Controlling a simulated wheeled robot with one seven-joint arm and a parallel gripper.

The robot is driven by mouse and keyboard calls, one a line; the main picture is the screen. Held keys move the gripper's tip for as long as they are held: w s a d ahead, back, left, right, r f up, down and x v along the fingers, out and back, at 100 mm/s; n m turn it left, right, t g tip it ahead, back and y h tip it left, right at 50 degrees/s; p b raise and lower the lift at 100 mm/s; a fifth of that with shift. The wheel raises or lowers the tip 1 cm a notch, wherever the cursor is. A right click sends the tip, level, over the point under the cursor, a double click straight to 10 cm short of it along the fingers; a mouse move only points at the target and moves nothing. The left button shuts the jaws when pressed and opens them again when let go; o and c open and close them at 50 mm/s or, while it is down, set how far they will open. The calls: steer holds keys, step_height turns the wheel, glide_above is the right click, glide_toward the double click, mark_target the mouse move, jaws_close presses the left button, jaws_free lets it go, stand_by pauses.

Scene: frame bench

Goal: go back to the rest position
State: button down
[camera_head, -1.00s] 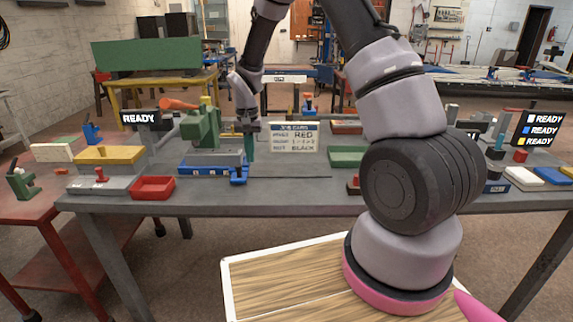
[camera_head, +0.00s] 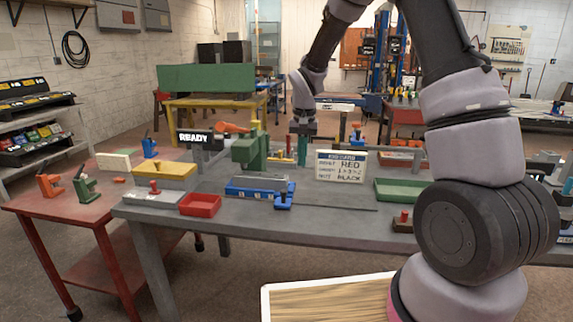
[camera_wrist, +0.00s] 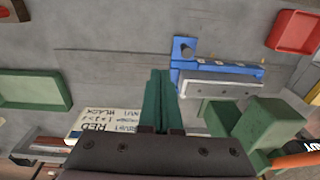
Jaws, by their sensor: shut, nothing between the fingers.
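My gripper (camera_head: 302,162) hangs above the far middle of the grey bench (camera_head: 318,233), with nothing held. Its dark green fingers are together and point down at the bench in the wrist view (camera_wrist: 159,74). It is just left of the white job card (camera_head: 341,166) in the head view. The blue fixture (camera_head: 254,188) with its blue clamp (camera_head: 284,199) is below and to the left. My arm arches from the right of the head view, bent at the elbow.
A green machine (camera_head: 249,150) stands behind the fixture. A red tray (camera_head: 200,206), a yellow-topped box (camera_head: 164,176) and a green tray (camera_head: 396,191) are on the bench. A red side table (camera_head: 72,215) adjoins at left.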

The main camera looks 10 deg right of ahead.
steer(key=s+d+r+t, duration=0.1)
steer(key=s+d+r, duration=0.3)
steer(key=r, duration=0.5)
steer(key=s+d+r+t, duration=0.25)
steer(key=s+r, duration=0.25)
steer(key=r, duration=0.3)
steer(key=s+d+r+t+y, duration=0.1)
steer(key=s+r, duration=0.3)
steer(key=s, duration=0.4)
steer(key=s+d+r+t, duration=0.2)
steer(key=s+d+r, duration=0.1)
steer(key=s, duration=0.6)
steer(key=shift+d+r+m+y, duration=0.15)
steer(key=shift+r+m+y, duration=0.25)
steer(key=shift+r, duration=0.15)
steer(key=shift+s, duration=0.1)
